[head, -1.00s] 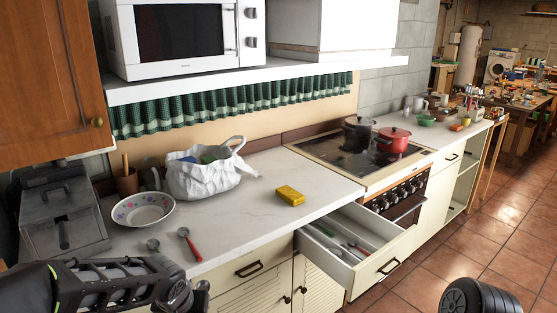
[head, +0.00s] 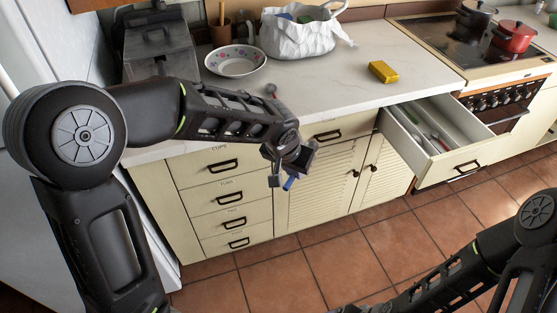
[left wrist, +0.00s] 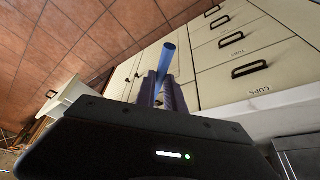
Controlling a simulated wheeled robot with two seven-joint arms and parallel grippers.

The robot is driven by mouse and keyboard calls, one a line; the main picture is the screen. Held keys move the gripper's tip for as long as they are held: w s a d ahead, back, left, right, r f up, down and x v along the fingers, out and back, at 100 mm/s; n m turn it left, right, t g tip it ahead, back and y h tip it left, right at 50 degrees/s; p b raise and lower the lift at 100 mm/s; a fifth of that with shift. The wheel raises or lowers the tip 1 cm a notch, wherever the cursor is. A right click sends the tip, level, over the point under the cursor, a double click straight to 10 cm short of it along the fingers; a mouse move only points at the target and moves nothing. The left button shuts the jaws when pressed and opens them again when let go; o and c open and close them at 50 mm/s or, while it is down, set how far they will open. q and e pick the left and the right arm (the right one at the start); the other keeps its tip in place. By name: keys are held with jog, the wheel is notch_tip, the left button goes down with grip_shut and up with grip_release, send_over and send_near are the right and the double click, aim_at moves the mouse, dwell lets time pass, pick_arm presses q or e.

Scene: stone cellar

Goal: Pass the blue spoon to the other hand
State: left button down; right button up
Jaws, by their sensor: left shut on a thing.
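The blue spoon (head: 288,184) is in my left gripper (head: 279,178), in front of the counter and above the floor. Only a short blue piece of it shows in the head view. In the left wrist view its blue round handle (left wrist: 168,58) sticks out past the two fingers of my left gripper (left wrist: 164,92), which are shut on it. The rest of the spoon is hidden. My right arm comes in at the lower right of the head view. Its gripper lies beyond the bottom edge.
An open drawer (head: 470,158) juts out to the right of my left gripper. The counter (head: 330,83) bears a patterned bowl (head: 236,60), a white bag (head: 297,36) and a yellow block (head: 383,71). The tiled floor between my arms is clear.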

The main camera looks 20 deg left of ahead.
pick_arm(q)
jog(key=d+m+h, duration=0.2)
jog(key=d+m, duration=0.4)
jog(key=d, duration=1.2)
jog(key=shift+s+d+g, duration=0.2)
jog(key=shift+d+g, duration=0.05)
jog(key=shift+g, duration=0.15)
jog(key=shift+r, duration=0.1)
pick_arm(e)
jog(key=shift+c, duration=0.4)
